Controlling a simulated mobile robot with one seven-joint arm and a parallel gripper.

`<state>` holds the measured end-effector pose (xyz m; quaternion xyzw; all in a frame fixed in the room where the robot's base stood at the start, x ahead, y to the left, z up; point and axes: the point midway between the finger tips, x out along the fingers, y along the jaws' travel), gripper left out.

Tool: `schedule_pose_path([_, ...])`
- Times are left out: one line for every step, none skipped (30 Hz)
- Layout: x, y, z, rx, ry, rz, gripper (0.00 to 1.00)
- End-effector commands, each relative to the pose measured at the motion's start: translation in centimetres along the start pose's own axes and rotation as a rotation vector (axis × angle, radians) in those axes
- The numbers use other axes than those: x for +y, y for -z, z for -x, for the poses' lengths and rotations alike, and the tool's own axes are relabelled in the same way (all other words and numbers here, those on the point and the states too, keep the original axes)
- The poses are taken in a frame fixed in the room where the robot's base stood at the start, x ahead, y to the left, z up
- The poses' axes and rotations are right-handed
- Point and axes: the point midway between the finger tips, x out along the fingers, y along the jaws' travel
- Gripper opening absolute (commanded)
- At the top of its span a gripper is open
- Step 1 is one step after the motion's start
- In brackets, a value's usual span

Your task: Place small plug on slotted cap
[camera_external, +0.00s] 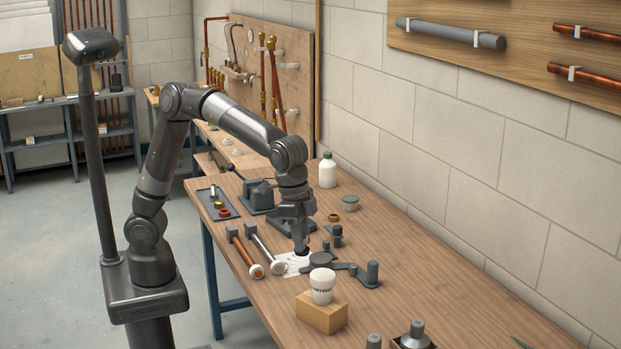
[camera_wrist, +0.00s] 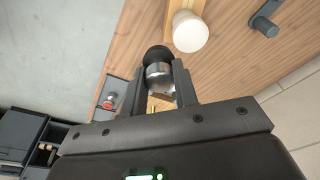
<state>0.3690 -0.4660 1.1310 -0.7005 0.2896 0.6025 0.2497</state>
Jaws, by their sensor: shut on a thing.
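My gripper (camera_external: 300,246) is over the middle of the workbench, pointing down. In the wrist view my gripper (camera_wrist: 160,78) is shut on a small piece with a black rounded end and a silver body, which I take as the small plug (camera_wrist: 157,60). In the external view only the dark lower end of the plug (camera_external: 301,251) shows, just above the white sheet. I cannot tell for sure which piece is the slotted cap.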

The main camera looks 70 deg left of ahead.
Motion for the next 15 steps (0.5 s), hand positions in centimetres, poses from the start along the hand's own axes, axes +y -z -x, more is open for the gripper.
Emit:
schedule_pose_path([-1.2, 0.6, -0.9, -0.003, -0.001, 0.004, 0.04])
schedule_pose_path([-1.7, 0.8, -1.4, -0.003, -0.001, 0.004, 0.04])
schedule_pose_path([-2.5, 1.2, -1.9, -0.003, -0.001, 0.004, 0.04])
schedule_pose_path([-3.0, 1.5, -2.4, -0.002, -0.002, 0.004, 0.04])
schedule_pose_path([-3.4, 1.8, -2.8, -0.002, -0.001, 0.003, 0.04])
schedule_pose_path([-4.0, 2.1, -3.2, -0.001, -0.001, 0.003, 0.04])
schedule_pose_path([-4.4, 2.3, -3.5, -0.001, -0.001, 0.002, 0.04])
schedule_pose_path([-4.7, 2.4, -3.7, -0.001, -0.002, 0.002, 0.04])
schedule_pose_path([-5.0, 2.6, -4.0, 0.000, -0.001, 0.002, 0.04])
schedule_pose_path([-5.2, 2.7, -4.1, 0.001, -0.001, 0.001, 0.04])
schedule_pose_path([-5.3, 2.8, -4.2, 0.001, -0.001, 0.001, 0.04])
schedule_pose_path([-5.5, 2.9, -4.3, 0.002, -0.001, 0.000, 0.04])
schedule_pose_path([-5.5, 2.9, -4.5, 0.002, 0.000, 0.000, 0.04])
schedule_pose_path([-5.5, 2.9, -4.6, 0.001, 0.000, 0.000, 0.04])
schedule_pose_path([-5.5, 2.8, -5.0, 0.000, 0.000, -0.001, 0.04])
